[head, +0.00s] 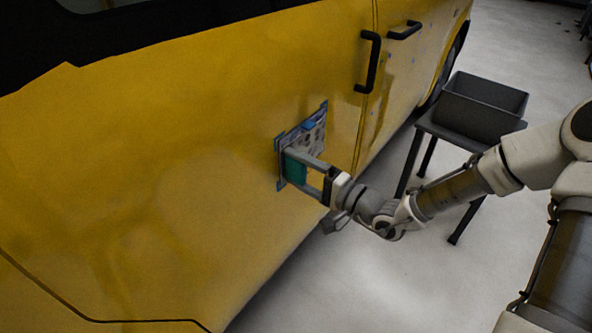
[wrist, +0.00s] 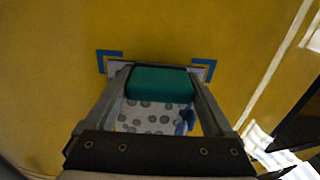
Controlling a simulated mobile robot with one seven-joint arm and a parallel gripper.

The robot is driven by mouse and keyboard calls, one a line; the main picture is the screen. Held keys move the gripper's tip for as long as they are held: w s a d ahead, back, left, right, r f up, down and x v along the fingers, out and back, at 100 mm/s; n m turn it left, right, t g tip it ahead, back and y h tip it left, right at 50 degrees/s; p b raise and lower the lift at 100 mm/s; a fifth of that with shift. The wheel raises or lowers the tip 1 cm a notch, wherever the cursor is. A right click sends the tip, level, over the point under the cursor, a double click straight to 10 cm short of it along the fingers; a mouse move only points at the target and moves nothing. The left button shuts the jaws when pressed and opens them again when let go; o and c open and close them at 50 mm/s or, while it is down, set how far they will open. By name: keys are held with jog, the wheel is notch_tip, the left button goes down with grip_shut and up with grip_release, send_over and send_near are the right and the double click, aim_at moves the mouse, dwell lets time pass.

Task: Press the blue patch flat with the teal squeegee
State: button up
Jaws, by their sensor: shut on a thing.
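My gripper (head: 289,166) is shut on the teal squeegee (head: 296,170), one finger on each side of it. In the wrist view the squeegee (wrist: 160,84) spans between the fingertips. The patch (head: 309,137) is on the yellow van door, pale with grey dots and blue parts. The squeegee lies over its lower left part in the head view. In the wrist view the dotted patch (wrist: 150,112) shows between the fingers, with a blue piece at its right. Blue corner marks (wrist: 203,67) show beyond the fingertips. I cannot tell whether the squeegee touches the patch.
The yellow van side (head: 150,170) fills the left of the head view. Black door handles (head: 370,62) stick out above and right of the patch. A dark bin (head: 483,108) stands on a small black table (head: 462,137) at the right. The grey floor (head: 400,270) is clear.

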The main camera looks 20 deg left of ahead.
aim_at(311, 140)
jog(key=shift+w+d, duration=0.35)
jog(key=shift+w, duration=0.45)
jog(key=shift+w+d, duration=0.2)
jog(key=shift+w, duration=0.3)
jog(key=shift+w+d, duration=0.2)
jog(key=shift+w, duration=0.3)
jog(key=shift+w, duration=0.1)
jog(key=shift+w+d, duration=0.25)
jog(key=shift+w, duration=0.2)
jog(key=shift+w+d, duration=0.2)
jog(key=shift+w, duration=0.25)
jog(key=shift+w+d, duration=0.2)
jog(key=shift+w, duration=0.35)
jog(key=shift+w+d, duration=0.2)
jog(key=shift+w, duration=0.3)
jog(key=shift+w+d+b, duration=0.15)
jog(key=shift+w+d, duration=0.05)
jog(key=shift+w, duration=0.3)
jog(key=shift+w+d+b, duration=0.15)
jog(key=shift+w+d, duration=0.05)
jog(key=shift+w, duration=0.3)
